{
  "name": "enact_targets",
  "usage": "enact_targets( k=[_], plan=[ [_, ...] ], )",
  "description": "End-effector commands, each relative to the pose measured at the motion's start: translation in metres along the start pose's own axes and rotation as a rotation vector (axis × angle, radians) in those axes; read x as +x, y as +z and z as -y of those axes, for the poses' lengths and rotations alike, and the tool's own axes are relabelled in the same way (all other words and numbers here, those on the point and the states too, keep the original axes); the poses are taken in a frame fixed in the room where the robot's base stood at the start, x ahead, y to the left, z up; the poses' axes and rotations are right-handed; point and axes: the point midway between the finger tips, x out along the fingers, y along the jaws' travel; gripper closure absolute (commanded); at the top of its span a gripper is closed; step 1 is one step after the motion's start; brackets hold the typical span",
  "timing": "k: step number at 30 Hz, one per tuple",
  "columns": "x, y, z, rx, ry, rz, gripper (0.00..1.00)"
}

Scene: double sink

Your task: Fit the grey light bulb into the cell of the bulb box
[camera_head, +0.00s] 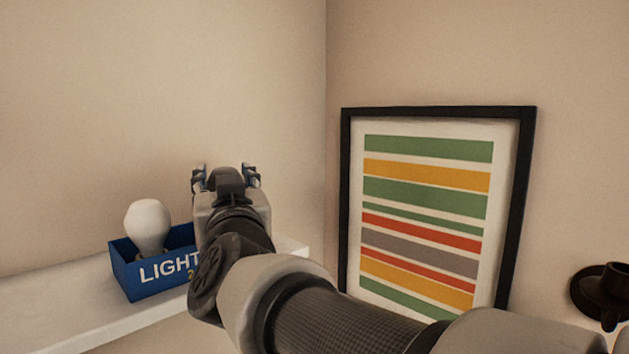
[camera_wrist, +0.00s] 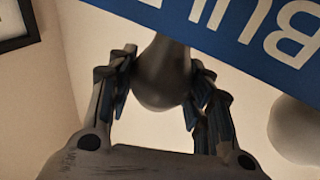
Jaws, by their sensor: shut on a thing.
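My gripper (camera_head: 226,176) is in the middle of the head view, at the right end of the blue bulb box (camera_head: 155,278). In the wrist view my gripper (camera_wrist: 162,78) is shut on the grey light bulb (camera_wrist: 161,80), with a finger on each side of its round part. The bulb's narrower end points to the box (camera_wrist: 235,22), whose blue lettered wall hides its tip. I cannot tell whether the tip is inside a cell. In the head view my arm hides the grey bulb and the box's right part.
A white bulb (camera_head: 148,228) stands in the box's left part; it also shows in the wrist view (camera_wrist: 298,130). The box is on a white shelf (camera_head: 65,300) along the wall. A framed striped picture (camera_head: 427,215) and a dark fixture (camera_head: 605,295) are on the right.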

Motion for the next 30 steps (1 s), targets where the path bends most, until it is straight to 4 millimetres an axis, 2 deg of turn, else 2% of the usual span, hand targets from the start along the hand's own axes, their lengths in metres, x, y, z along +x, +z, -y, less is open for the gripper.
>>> enact_targets(
  k=[30],
  plan=[
    [-0.004, 0.026, 0.000, 0.000, 0.000, 0.000, 0.67]
  ],
)
